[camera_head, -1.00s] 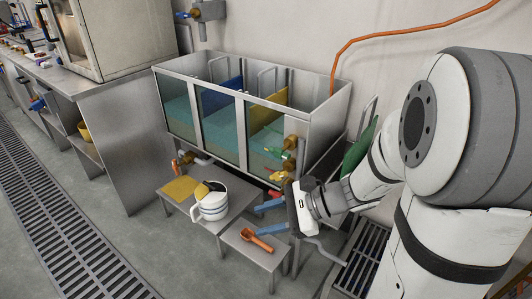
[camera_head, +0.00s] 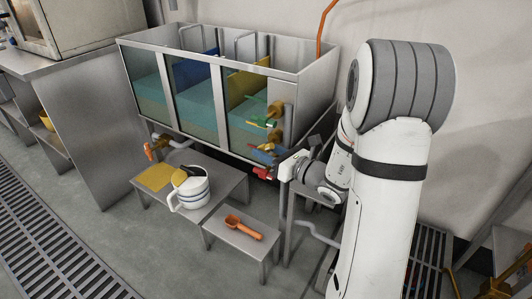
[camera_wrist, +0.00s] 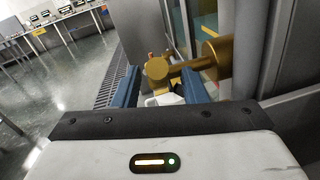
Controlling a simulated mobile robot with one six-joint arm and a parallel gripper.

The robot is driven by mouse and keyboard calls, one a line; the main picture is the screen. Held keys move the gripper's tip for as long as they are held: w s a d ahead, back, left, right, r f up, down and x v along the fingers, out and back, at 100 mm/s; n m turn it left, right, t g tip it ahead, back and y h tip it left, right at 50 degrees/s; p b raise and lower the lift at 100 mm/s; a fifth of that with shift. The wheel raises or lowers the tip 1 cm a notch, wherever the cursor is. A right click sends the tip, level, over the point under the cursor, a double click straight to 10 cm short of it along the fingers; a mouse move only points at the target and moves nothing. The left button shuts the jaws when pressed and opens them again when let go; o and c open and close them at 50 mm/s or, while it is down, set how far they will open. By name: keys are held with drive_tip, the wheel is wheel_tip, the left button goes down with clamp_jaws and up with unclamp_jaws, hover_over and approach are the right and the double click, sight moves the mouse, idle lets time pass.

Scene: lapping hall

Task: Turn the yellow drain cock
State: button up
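A brass cock (camera_wrist: 158,69) lies between the two blue fingers of my gripper (camera_wrist: 160,80) in the wrist view, its pipe running right to the tank wall. A gap shows between the fingers, so the gripper is open around it. The yellow cock's handle is hidden behind the fingers there. I cannot tell whether the fingers touch it.
The glass-fronted tank (camera_head: 203,128) stands behind. An orange-handled cock (camera_head: 150,151) is at its left.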

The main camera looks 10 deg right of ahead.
drive_tip(key=shift+w+a, duration=0.4)
drive_tip(key=shift+w, duration=0.1)
